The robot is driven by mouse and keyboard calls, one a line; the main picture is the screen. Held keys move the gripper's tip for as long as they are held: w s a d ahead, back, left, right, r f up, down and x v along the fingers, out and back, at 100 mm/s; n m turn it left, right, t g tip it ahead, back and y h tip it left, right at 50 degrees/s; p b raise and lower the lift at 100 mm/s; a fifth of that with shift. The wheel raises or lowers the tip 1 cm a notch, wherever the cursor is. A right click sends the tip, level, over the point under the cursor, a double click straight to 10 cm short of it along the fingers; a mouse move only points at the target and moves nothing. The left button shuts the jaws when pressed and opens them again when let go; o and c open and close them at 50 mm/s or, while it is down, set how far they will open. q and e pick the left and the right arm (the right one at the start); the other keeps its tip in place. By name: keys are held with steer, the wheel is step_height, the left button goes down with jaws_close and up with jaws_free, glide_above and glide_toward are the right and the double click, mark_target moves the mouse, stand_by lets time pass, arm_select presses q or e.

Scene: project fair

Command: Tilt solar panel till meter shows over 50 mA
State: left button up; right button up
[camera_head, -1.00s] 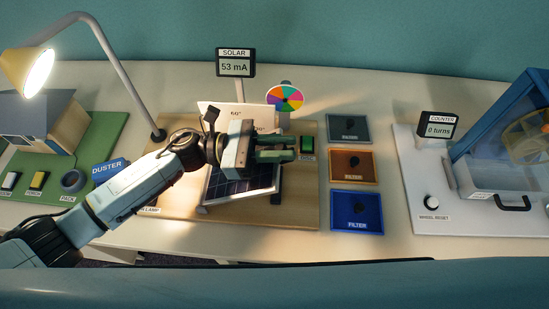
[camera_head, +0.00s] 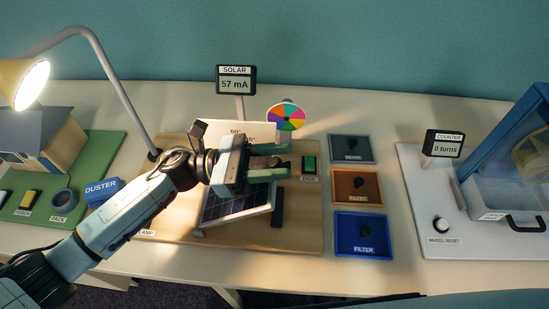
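The solar panel (camera_head: 235,203) is tilted on the wooden board, dark with pale grid lines. My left arm and gripper hide its upper part. The solar meter (camera_head: 236,81) behind it reads 57 mA. My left gripper (camera_head: 270,161) is above the panel's upper right part, its green fingers pointing right with a gap between them. I see nothing between the fingers. Whether the gripper touches the panel is hidden. The lit lamp (camera_head: 22,84) leans in from the left. My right gripper is not in view.
A color wheel (camera_head: 286,116) and a green disc button (camera_head: 310,164) are close to the gripper. Three filters, grey (camera_head: 351,148), orange (camera_head: 357,187) and blue (camera_head: 362,236), lie right of the board. A counter (camera_head: 443,145) reading 0 turns stands further right. A blue duster (camera_head: 102,190) lies left.

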arm_select(q)
steer(key=b+v, duration=0.3)
steer(key=v, duration=0.9)
steer(key=shift+a+f+b, duration=0.15)
steer(key=shift+a+b, duration=0.15)
steer(key=shift+a, duration=0.05)
steer(key=shift+w+a, duration=0.1)
steer(key=shift+a, duration=0.3)
